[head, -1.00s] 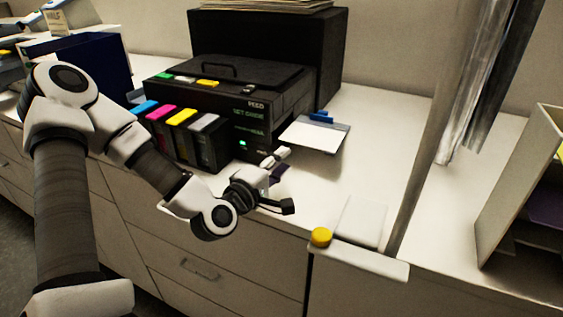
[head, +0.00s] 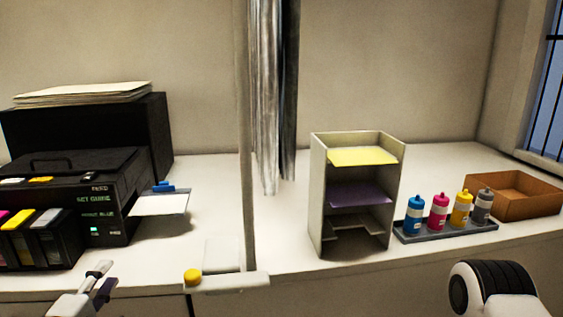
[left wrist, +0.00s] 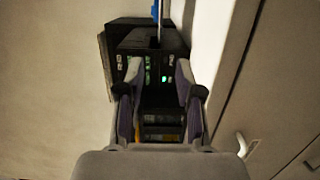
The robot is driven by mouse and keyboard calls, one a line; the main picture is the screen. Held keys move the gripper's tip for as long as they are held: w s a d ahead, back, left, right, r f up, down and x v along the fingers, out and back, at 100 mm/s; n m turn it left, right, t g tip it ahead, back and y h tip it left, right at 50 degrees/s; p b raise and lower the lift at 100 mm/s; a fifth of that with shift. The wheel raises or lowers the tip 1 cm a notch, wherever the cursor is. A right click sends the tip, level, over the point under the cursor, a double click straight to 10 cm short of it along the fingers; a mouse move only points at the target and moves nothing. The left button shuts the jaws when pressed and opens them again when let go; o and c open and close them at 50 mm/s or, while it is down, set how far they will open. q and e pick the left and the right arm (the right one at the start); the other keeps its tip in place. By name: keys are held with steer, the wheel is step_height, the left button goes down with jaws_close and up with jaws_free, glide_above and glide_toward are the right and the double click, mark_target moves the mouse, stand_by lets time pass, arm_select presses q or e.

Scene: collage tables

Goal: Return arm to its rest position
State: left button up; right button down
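My left gripper (head: 103,280) shows at the bottom left of the head view, in front of the black printer (head: 115,205). In the left wrist view its two fingers (left wrist: 159,78) stand apart with nothing held between them. The printer (left wrist: 150,50) shows beyond the fingers there, with green lights on its front. A rounded black and white part of my right arm (head: 495,287) shows at the bottom right of the head view. My right gripper is outside the picture.
A paper shelf (head: 317,195) with yellow and purple sheets stands right of a thin post (head: 243,130). A grey tray (head: 405,238) holds several coloured bottles beside an open brown box (head: 540,205). A yellow button (head: 193,276) sits near the counter's front edge.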

arm_select(q)
steer(key=s+d+f+m+g+h, duration=0.1)
steer(key=s+d+f+m+g, duration=0.2)
steer(key=f, duration=0.5)
steer(key=s+d+f+m+g+h, duration=0.1)
steer(key=s+d+f+m+g, duration=0.2)
steer(key=f, duration=0.6)
steer(key=s+d+f+m+g+h, duration=0.1)
steer(key=s+d+f+m+g, duration=0.2)
steer(key=f, duration=0.5)
steer(key=s+d+f+m+g, duration=0.2)
steer(key=s+f+m+g, duration=0.2)
steer(key=s+f, duration=0.2)
steer(key=s+d+f+m+g+y, duration=0.1)
steer(key=s+f+m+g, duration=0.4)
steer(key=s, duration=0.5)
steer(key=shift+s+d+f+m, duration=0.3)
steer(key=shift+s+d+f, duration=0.15)
steer(key=shift+d, duration=0.1)
